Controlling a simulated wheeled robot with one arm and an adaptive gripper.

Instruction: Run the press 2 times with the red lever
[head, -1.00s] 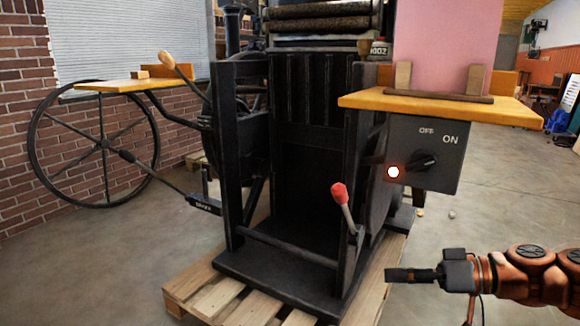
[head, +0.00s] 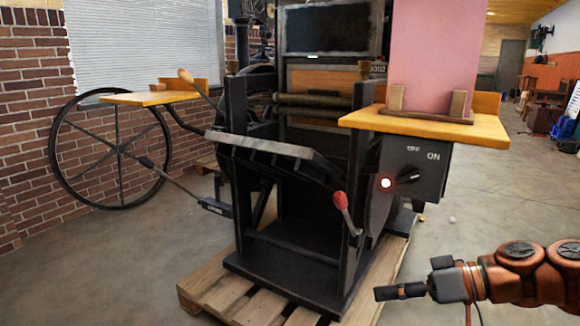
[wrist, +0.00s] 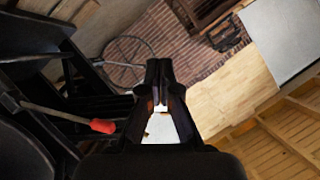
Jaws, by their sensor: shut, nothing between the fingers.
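The black press (head: 290,215) stands on a wooden pallet, its platen (head: 260,145) tilted out toward the front. The red lever (head: 341,201) is on the front right side of the press, its red grip leaning up and to the left. It also shows at the left of the wrist view (wrist: 102,126). My gripper (head: 386,293) is shut and empty, low and to the right of the lever, apart from it. In the wrist view my gripper (wrist: 159,68) points past the lever. The switch box (head: 415,165) has OFF and ON marks and a lit lamp (head: 386,183).
A wooden shelf (head: 430,127) with a pink sheet (head: 432,55) sits above the switch box. The pallet (head: 225,292) sticks out at the press's foot. A large spoked wheel (head: 118,150) stands at left.

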